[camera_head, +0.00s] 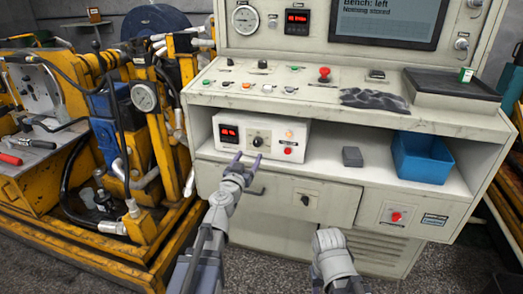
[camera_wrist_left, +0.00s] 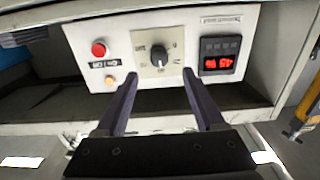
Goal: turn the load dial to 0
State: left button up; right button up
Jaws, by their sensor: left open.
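The load dial is a black knob (camera_head: 258,141) on a pale square plate, on the front of a white control box (camera_head: 221,146) in the console's shelf. In the left wrist view, which is turned over, the dial (camera_wrist_left: 159,56) is centred beyond the fingertips. My left gripper (camera_head: 248,157) is open and empty, just in front of and slightly below the dial, apart from it. Its two dark fingers (camera_wrist_left: 160,78) point at the box. The dial's scale marks are too small to read.
The box also has a red digital display (camera_wrist_left: 217,62), a red button (camera_wrist_left: 98,49) and an orange lamp (camera_wrist_left: 110,80). A grey block (camera_head: 352,156) and a blue bin (camera_head: 422,157) stand right on the shelf. The console ledge (camera_head: 215,91) overhangs the box.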

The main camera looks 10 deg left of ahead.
aim_at(257, 145)
pick_arm(q)
jog(key=shift+w+d, duration=0.2)
jog(key=shift+w, duration=3.75)
grip_shut()
